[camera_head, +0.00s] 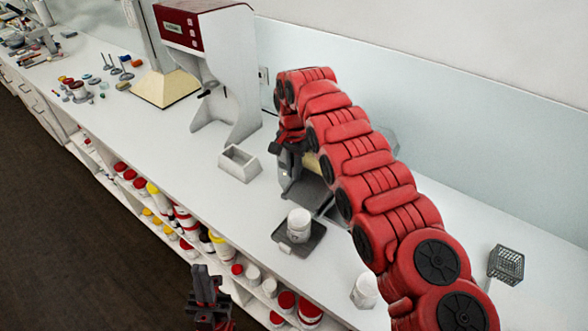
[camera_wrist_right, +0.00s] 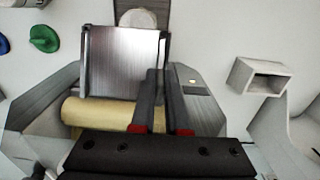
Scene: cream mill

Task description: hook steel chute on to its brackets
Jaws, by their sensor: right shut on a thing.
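The steel chute (camera_wrist_right: 123,62) is a shiny flat tray with dark raised sides. In the right wrist view it lies in front of the mill's cream roller (camera_wrist_right: 95,112). My right gripper (camera_wrist_right: 163,75) is shut on the chute's right side wall. The grey mill (camera_wrist_right: 45,100) has sloping sides beside the roller. In the head view my right gripper (camera_head: 287,147) is over the mill (camera_head: 305,190), and my arm hides much of both mill and chute. I cannot make out the brackets or whether the chute touches them. My left gripper (camera_head: 206,284) hangs low at the bench front, holding nothing visible.
A white jar (camera_head: 299,224) stands on a dark plate (camera_head: 286,244) before the mill. An open white box (camera_head: 240,164) and a red-topped machine (camera_head: 215,60) stand to the left. A wire basket (camera_head: 507,263) is at right. Shelves below the bench hold several jars.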

